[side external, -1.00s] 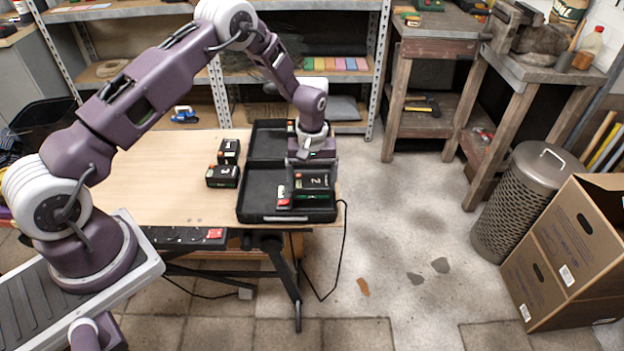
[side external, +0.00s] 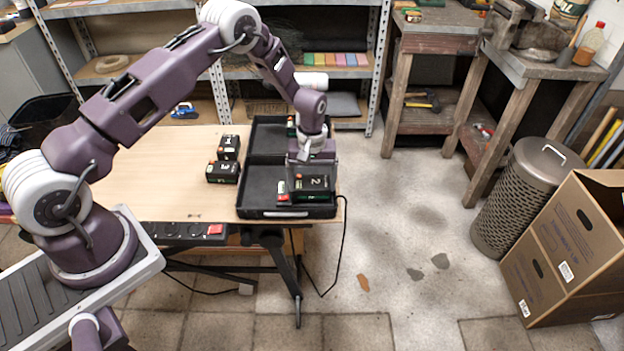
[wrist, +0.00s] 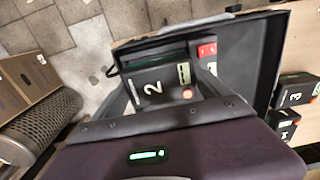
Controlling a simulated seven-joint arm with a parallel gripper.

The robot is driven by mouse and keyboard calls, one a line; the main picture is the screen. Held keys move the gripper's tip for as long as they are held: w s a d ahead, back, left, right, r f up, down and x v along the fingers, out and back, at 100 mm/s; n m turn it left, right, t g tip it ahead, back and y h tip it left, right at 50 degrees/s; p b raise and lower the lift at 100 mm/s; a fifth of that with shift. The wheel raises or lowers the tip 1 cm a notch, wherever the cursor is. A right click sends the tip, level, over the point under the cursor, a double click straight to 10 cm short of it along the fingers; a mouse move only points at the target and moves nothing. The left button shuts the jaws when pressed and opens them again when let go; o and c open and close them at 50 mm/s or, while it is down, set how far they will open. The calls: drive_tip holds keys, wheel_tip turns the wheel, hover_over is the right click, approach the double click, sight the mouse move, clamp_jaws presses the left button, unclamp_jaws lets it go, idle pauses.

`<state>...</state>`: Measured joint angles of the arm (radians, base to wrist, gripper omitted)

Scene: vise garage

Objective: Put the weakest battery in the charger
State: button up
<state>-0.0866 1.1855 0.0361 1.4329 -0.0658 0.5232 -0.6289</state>
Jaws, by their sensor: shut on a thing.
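A black battery marked 2 (side external: 314,183) is held upright between the fingers of my gripper (side external: 312,170). In the wrist view, this battery (wrist: 155,88) shows an orange button and a small pale gauge that is too small to read. It is low over the front half of the open black case (side external: 262,204). A red-faced part (side external: 284,198), seemingly of the charger, shows just left of it; it is also in the wrist view (wrist: 207,51). The battery covers most of the charger, so contact cannot be told. Batteries marked 3 (side external: 222,172) and 1 (side external: 229,147) stand on the table.
The wooden table (side external: 165,180) is clear left of the batteries. The case's raised back half (side external: 267,140) stands behind my gripper. A black cable (side external: 341,250) hangs from the case's right side.

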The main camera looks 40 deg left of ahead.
drive_tip(key=shift+f, duration=0.1)
idle(0.3)
drive_tip(key=shift+f, duration=0.55)
drive_tip(key=shift+s+f, duration=0.1)
drive_tip(key=shift+f, duration=0.1)
